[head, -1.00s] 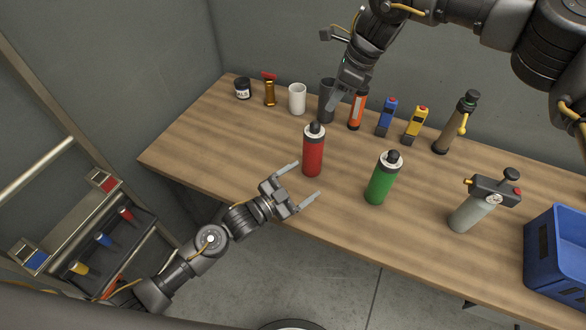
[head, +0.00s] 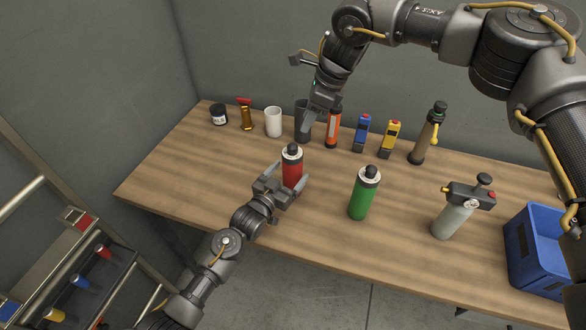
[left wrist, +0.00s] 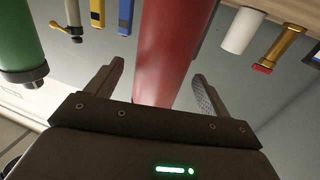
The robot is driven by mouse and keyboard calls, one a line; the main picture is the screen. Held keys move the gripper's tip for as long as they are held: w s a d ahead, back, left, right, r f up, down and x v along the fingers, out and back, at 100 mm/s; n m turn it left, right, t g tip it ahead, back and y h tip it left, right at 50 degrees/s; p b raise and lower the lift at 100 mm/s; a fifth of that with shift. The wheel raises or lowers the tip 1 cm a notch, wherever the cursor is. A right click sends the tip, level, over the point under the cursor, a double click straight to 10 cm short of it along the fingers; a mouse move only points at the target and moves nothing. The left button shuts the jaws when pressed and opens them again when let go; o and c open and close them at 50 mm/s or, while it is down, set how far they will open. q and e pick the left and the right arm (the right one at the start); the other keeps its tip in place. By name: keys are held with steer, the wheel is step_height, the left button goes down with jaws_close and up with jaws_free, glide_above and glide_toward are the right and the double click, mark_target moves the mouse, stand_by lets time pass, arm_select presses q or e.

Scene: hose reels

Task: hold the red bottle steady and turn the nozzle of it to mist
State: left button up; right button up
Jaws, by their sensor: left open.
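The red bottle (head: 292,170) stands upright near the table's front left, with a black nozzle (head: 291,150) on a pale collar at its top. My left gripper (head: 289,179) is open, with one finger on each side of the bottle's body. In the left wrist view, the red bottle (left wrist: 172,45) is between the two fingers, and gaps show on both sides. The nozzle is out of that view. My right gripper (head: 321,104) hangs behind and above the bottle, overlapping the dark cup in the picture; its fingers are too small to judge.
A green bottle (head: 363,195) stands to the right of the red one. Behind are a white cup (head: 274,121), a dark cup (head: 302,130), an orange canister (head: 333,130) and blue and yellow tools. A grey sprayer (head: 447,218) and a blue crate (head: 535,270) stand at right.

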arm_select(q)
steer(key=shift+x, duration=1.55)
